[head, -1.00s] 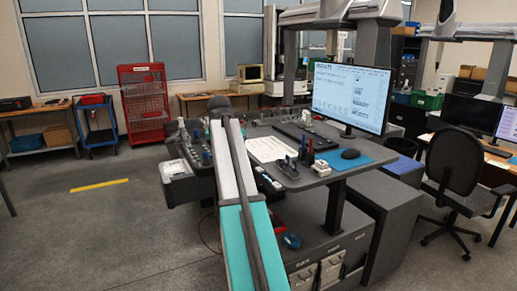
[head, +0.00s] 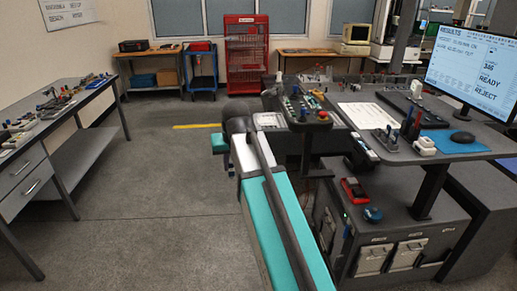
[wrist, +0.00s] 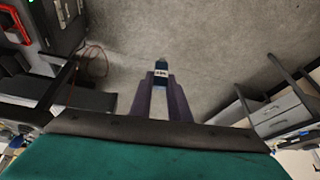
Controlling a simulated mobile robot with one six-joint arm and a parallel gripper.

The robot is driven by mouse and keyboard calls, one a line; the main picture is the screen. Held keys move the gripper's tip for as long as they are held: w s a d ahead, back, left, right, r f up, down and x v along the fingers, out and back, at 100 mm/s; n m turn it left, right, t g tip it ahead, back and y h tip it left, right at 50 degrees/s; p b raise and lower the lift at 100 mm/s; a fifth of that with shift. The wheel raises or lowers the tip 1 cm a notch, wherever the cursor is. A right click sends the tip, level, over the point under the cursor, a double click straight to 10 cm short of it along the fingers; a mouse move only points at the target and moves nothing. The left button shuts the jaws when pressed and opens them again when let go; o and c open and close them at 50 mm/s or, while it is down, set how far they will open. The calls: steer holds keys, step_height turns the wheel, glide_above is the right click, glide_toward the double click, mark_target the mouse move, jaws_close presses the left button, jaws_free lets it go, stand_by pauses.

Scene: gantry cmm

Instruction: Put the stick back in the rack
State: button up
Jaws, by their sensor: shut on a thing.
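A small dark blue stick with a white label (wrist: 161,72) shows in the wrist view between the fingertips of my gripper (wrist: 161,84). The gripper is shut on it and holds it over the bare grey floor. A small dark rack (head: 391,144) with upright blue and red sticks stands on the desk, right of my arm. My gripper is apart from it, to its left. I cannot tell which slots are empty.
The desk (head: 455,146) carries a monitor (head: 470,68), a keyboard, papers (head: 368,116) and a blue mouse mat. A control panel with a red button (head: 323,114) stands beside my arm. A workbench (head: 62,115) with tools is at left. Floor between is clear.

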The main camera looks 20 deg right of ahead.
steer(key=s+a+f+n, duration=0.1)
steer(key=a+n, duration=0.1)
steer(key=a, duration=0.4)
steer(key=shift+s+a+f+y, duration=0.4)
